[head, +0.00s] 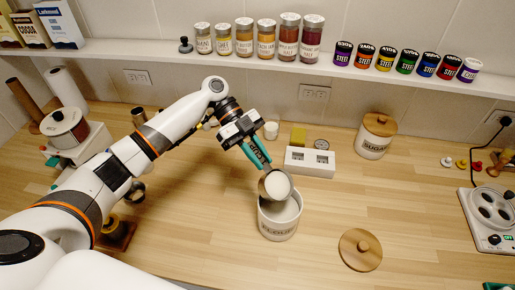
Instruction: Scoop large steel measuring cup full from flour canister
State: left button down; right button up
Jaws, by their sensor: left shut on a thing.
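The large steel measuring cup (276,185) is over the mouth of the flour canister, tilted toward me, with white flour showing inside it. My left gripper (257,158) is shut on the cup's handle, just above and behind the canister. The white flour canister (278,228) stands open on the counter, with its label facing me. The cup hides part of its mouth, and I cannot tell whether they touch. A round wooden lid (360,250) with a knob lies on the counter to the right. My right gripper is not in view.
A lidded sugar canister (375,137) is farther right. A white appliance (490,215) sits at the right edge. Jars line the shelf (300,69) above. The counter between lid and appliance is clear.

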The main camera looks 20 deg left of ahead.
aim_at(268, 181)
pick_arm(q)
jog(key=shift+d+r+t+y+p, duration=0.1)
jog(key=shift+d+t+y+p, duration=0.3)
jog(key=shift+p, duration=0.35)
jog(key=shift+s+d+t+y+p, duration=0.45)
jog(key=shift+d+y+p, duration=0.3)
jog(key=shift+y+p, duration=0.5)
jog(key=shift+s+d+f+b, duration=0.15)
jog(key=shift+f+b, duration=0.2)
jog(key=shift+f, duration=1.3)
jog(key=shift+d+f+b, duration=0.15)
jog(key=shift+f+b, duration=0.4)
jog(key=shift+f, duration=0.2)
jog(key=shift+s+d+f+b, duration=0.15)
jog(key=shift+f+b, duration=0.7)
jog(key=shift+f, duration=0.5)
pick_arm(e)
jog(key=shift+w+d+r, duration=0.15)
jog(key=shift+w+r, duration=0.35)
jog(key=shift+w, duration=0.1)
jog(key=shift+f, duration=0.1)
